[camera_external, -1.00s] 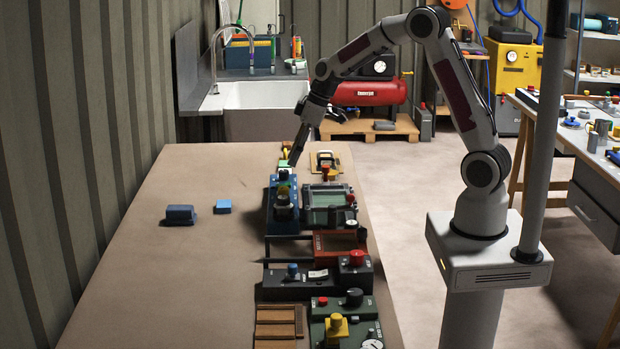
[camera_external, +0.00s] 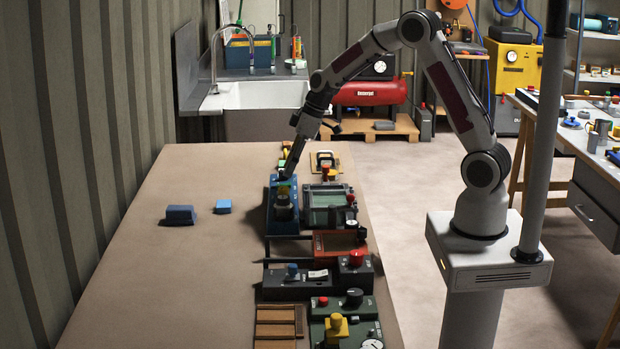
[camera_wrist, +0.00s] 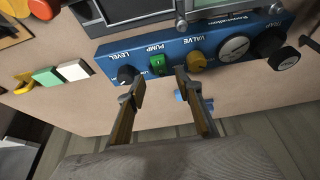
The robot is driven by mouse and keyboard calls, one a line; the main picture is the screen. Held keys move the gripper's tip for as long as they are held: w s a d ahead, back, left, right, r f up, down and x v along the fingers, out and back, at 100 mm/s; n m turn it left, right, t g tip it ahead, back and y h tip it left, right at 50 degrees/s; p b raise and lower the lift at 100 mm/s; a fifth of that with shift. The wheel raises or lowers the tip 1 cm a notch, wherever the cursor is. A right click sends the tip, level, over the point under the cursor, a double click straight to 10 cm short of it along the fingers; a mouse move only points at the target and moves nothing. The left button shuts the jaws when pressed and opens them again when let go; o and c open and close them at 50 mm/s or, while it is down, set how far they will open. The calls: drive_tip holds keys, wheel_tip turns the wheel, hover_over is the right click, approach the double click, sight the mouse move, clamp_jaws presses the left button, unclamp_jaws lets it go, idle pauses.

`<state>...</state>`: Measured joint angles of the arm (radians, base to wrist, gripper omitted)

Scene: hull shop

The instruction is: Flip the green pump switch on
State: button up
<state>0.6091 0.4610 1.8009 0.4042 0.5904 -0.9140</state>
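The blue pump panel (camera_wrist: 178,72) lies on the bench, upside down in the wrist view, with labels LEVEL, PUMP and VALVE. The green pump switch (camera_wrist: 157,65) sits under the PUMP label, between a dark level knob (camera_wrist: 125,73) and a yellow valve knob (camera_wrist: 197,61). My gripper (camera_wrist: 160,78) is open and empty; its two fingers stand apart, with the switch showing between and just beyond their tips. I cannot tell whether a finger touches it. In the external view my gripper (camera_external: 287,174) is low over the far part of the blue panel (camera_external: 274,212), hiding the switch.
A gauge (camera_wrist: 233,47) and a black knob (camera_wrist: 271,40) are also on the panel. A red panel (camera_external: 335,243) and dark control boxes (camera_external: 330,283) lie nearer. The bench's left side is mostly clear besides two blue blocks (camera_external: 180,214) (camera_external: 223,206).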

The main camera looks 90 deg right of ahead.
sight(282, 184)
drive_tip(key=shift+x, duration=2.1)
drive_tip(key=shift+c, duration=0.4)
clamp_jaws()
